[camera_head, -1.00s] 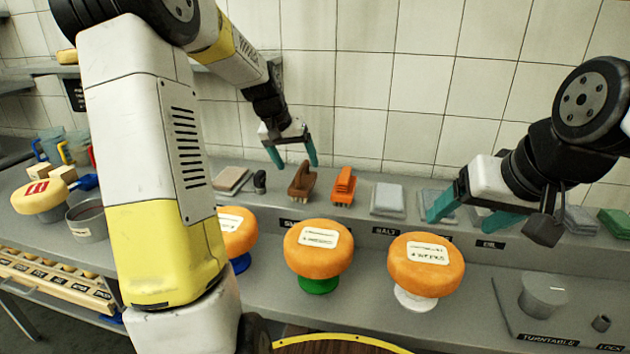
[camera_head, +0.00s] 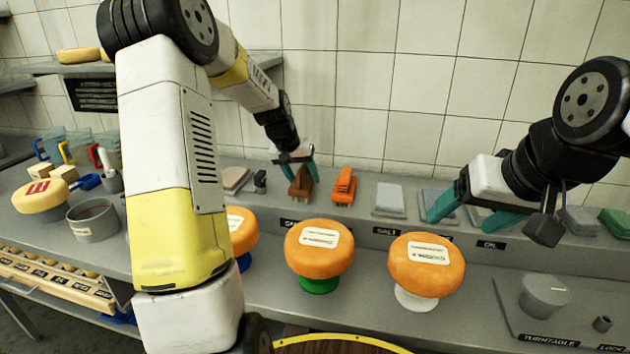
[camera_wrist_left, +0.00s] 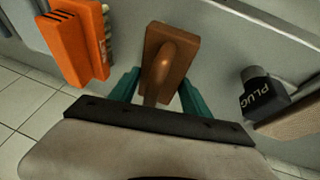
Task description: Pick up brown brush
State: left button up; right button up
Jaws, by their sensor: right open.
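The brown brush (camera_head: 301,183) stands on the raised back shelf, handle up, beside an orange brush (camera_head: 344,186). My left gripper (camera_head: 296,168) is over the brown brush, with its teal fingers on either side of the handle. In the left wrist view the brown brush (camera_wrist_left: 168,62) shows its handle between the open fingers (camera_wrist_left: 156,92); whether they touch it cannot be told. My right gripper (camera_head: 464,212) is open and empty above the shelf at the right.
A dark plug (camera_wrist_left: 262,90) stands close to the brown brush, opposite the orange brush. Grey pads (camera_head: 389,199) lie further right on the shelf. Orange cheese wheels (camera_head: 319,248) stand on stands in front. The tiled wall is close behind.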

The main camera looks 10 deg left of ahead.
pick_arm(q)
jog(key=c, duration=0.9)
notch_tip(320, 180, up, 10)
jog(key=shift+r, duration=0.1)
jog(key=o, duration=0.9)
jog(key=c, duration=0.7)
